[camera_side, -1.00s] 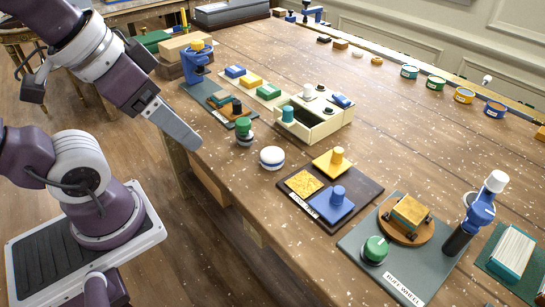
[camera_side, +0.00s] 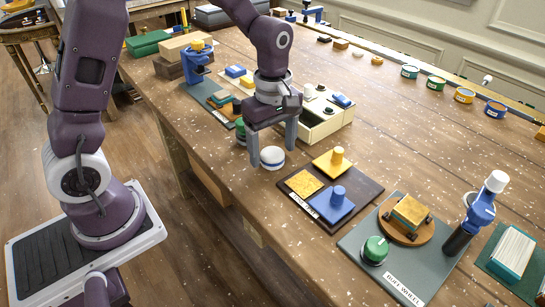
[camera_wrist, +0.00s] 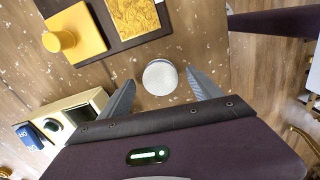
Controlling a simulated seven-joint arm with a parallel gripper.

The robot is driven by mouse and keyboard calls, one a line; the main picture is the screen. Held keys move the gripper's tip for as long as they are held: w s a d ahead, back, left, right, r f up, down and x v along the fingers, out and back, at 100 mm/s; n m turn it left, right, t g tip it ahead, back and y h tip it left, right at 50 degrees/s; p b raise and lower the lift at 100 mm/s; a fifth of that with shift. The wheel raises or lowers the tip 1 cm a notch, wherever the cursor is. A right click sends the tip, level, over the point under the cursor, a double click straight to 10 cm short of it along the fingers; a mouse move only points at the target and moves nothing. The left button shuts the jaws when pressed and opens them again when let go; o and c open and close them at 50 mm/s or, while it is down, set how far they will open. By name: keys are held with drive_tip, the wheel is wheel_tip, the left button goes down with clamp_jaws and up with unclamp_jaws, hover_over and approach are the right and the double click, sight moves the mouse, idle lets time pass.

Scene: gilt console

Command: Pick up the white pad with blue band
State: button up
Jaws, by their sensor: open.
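The white pad with blue band (camera_side: 272,158) is a small round puck lying flat on the wooden table. My gripper (camera_side: 272,157) points down at it with the fingers apart and nothing held. In the side view one finger is left of the pad and the other is behind it to the right. In the wrist view the pad (camera_wrist: 160,77) shows its white top between and just beyond the fingertips of my gripper (camera_wrist: 158,83). The side view does not show clearly whether a finger touches it.
A cream box (camera_side: 325,122) stands close behind my gripper. A green-topped piece (camera_side: 241,130) is to the left, partly hidden. A dark tray (camera_side: 369,191) with yellow and blue blocks lies to the right. The table's front edge is near; bare wood lies right of the cream box.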

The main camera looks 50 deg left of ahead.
sight(273, 152)
drive_tip(key=shift+f, duration=0.8)
drive_tip(key=c, duration=1.4)
wheel_tip(273, 152, up, 10)
drive_tip(key=shift+r, duration=0.1)
drive_tip(key=o, duration=0.7)
drive_tip(key=shift+c, duration=0.2)
drive_tip(key=c, duration=0.5)
